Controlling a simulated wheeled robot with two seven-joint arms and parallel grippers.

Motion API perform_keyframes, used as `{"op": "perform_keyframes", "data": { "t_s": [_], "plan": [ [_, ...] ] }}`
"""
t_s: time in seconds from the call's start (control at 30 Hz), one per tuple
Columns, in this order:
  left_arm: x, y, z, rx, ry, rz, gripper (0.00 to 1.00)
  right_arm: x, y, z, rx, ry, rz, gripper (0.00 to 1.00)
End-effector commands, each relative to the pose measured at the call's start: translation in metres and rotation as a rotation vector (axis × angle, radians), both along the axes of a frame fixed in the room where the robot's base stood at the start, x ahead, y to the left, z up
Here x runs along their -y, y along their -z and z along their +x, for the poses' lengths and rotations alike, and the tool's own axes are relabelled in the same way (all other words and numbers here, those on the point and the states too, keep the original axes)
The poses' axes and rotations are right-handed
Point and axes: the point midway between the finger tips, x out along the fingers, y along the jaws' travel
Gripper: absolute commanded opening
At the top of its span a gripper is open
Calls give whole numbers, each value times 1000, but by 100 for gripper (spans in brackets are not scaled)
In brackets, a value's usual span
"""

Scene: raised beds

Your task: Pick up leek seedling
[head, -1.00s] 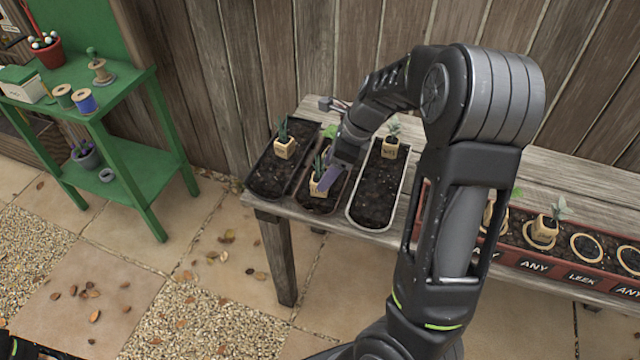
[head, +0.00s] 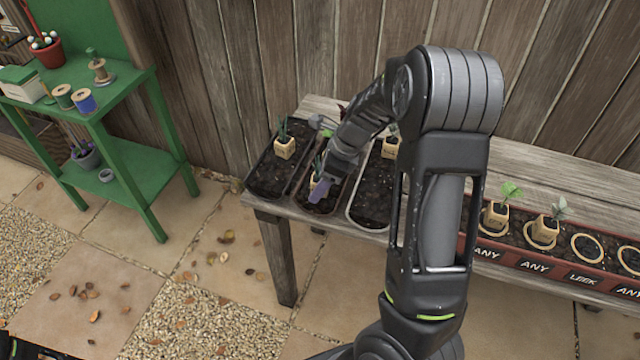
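A seedling with narrow upright green leaves, which looks like leek, stands in a small wooden pot (head: 313,183) in the middle dark soil tray (head: 301,196). A similar narrow-leaved seedling in a wooden pot (head: 284,148) stands in the left tray. My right gripper (head: 319,191) points down at the middle tray's pot and partly covers it. Its fingers overlap the pot's near right side; whether they grip it is unclear. My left gripper is not clearly in view; only a dark part shows at the bottom left corner.
The trays stand on a grey wooden bench (head: 560,180) against a plank fence. A right tray (head: 368,208) holds another potted seedling. A red planter (head: 510,262) with labels ANY and LEEK has ringed holes, two with pots. A green shelf (head: 120,88) stands left.

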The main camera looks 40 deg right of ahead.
Motion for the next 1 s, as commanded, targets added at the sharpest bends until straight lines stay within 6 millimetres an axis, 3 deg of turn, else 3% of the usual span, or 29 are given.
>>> {"op": "perform_keyframes", "data": {
  "t_s": [0.1,0.87,1.0],
  "plan": [
    [0,0,0,0,0,0,59,0,0,0,0,0,0,62],
    [0,0,0,0,0,0,59,0,0,0,0,0,0,0],
    [0,0,0,0,0,0,59,0,0,0,0,0,0,0]
  ]
}}
